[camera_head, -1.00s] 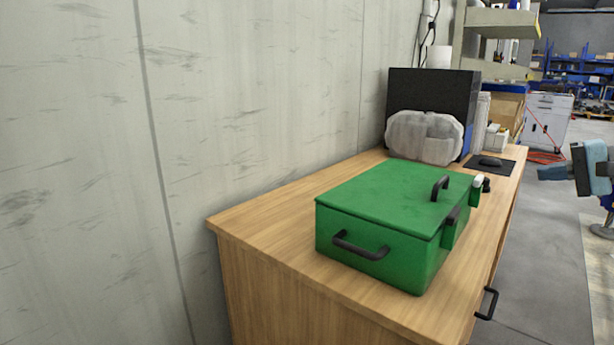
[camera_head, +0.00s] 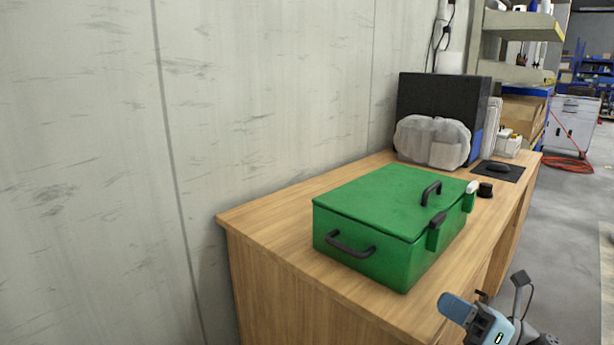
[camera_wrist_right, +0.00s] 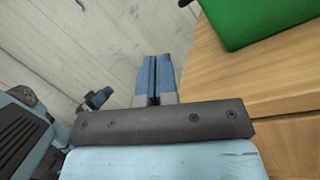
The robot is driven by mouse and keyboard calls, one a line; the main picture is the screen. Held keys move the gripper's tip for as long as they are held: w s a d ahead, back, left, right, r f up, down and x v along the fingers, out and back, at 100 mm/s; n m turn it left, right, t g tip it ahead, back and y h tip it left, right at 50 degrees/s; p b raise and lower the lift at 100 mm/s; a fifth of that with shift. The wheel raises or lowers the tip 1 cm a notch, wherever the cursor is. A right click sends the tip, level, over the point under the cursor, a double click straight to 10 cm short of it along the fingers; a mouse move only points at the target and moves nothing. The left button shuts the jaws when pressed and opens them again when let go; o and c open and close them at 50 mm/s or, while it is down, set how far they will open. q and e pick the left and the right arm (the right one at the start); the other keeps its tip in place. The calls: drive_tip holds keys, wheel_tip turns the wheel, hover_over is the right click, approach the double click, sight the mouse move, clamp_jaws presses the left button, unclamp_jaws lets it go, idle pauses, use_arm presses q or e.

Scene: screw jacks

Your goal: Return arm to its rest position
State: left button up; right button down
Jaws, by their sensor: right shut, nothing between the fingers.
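My right gripper (camera_head: 459,306) is low at the bottom right of the head view, in front of the desk's right edge. Its blue fingers are pressed together in the right wrist view (camera_wrist_right: 156,77), with nothing between them. It is clear of the green box (camera_head: 385,225), which sits closed on the wooden desk with black handles on its lid and front. A corner of the box also shows at the top right of the wrist view. At the left of the wrist view is a light-blue arm part with a blue tip (camera_wrist_right: 98,98), perhaps my left gripper; its jaw state is unclear.
The wooden desk (camera_head: 270,230) stands against a grey wall. A black monitor or case (camera_head: 440,90), a translucent bag-like object (camera_head: 432,142) and a mouse on a pad (camera_head: 497,169) are behind the box. Open grey floor (camera_head: 565,225) lies to the right.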

drive_tip(key=s+a+r+n+t+h+p, duration=0.1)
drive_tip(key=s+a+n+t+h, duration=0.1)
drive_tip(key=s+a+n, duration=0.65)
drive_tip(key=s+a+n+t+h+p, duration=0.1)
drive_tip(key=s+a+n+h+p, duration=0.15)
drive_tip(key=n, duration=1.15)
drive_tip(key=s+a+r+n+t+h+p, duration=0.1)
drive_tip(key=s+a+n+t+h, duration=0.15)
drive_tip(key=s+a+n, duration=0.65)
use_arm(q)
drive_tip(key=a+r+g+y+p, duration=0.3)
drive_tip(key=r+p, duration=0.7)
drive_tip(key=p, duration=1)
drive_tip(key=s+a+r+g+y+p, duration=0.1)
drive_tip(key=s+a+p, duration=0.3)
drive_tip(key=p, duration=1.2)
drive_tip(key=shift+s+a+n+g+y, duration=0.25)
drive_tip(key=shift+a+n+g+y, duration=0.15)
drive_tip(key=shift+a+y, duration=0.4)
use_arm(e)
drive_tip(key=d+r+n+g+h, duration=0.1)
drive_tip(key=d+r+g+h, duration=0.1)
drive_tip(key=d, duration=0.3)
drive_tip(key=d+r+n+g+h, duration=0.2)
drive_tip(key=d+g+h, duration=0.2)
drive_tip(key=d+g, duration=0.1)
drive_tip(key=shift+s+d+r, duration=0.2)
drive_tip(key=shift+d+r, duration=0.15)
drive_tip(key=shift+d, duration=0.1)
